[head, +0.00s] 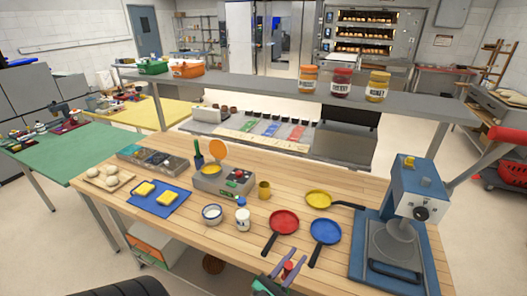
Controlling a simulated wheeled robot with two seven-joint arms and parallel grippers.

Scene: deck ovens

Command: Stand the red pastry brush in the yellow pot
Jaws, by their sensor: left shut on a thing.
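My left gripper (286,272) is at the bottom middle, by the near edge of the wooden table. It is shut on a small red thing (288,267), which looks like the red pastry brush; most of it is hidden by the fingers. The small yellow pot (264,190) stands upright on the wooden table (160,215), right of the grey scale-like device. It is farther back than the gripper and apart from it. My right gripper is not in view.
A red pan (283,224), a blue pan (325,232) and a yellow pan (319,198) lie right of the pot. A white jar (242,220) and a round tin (212,214) stand nearer. A blue machine (408,190) fills the right end. A grey shelf (240,84) spans behind.

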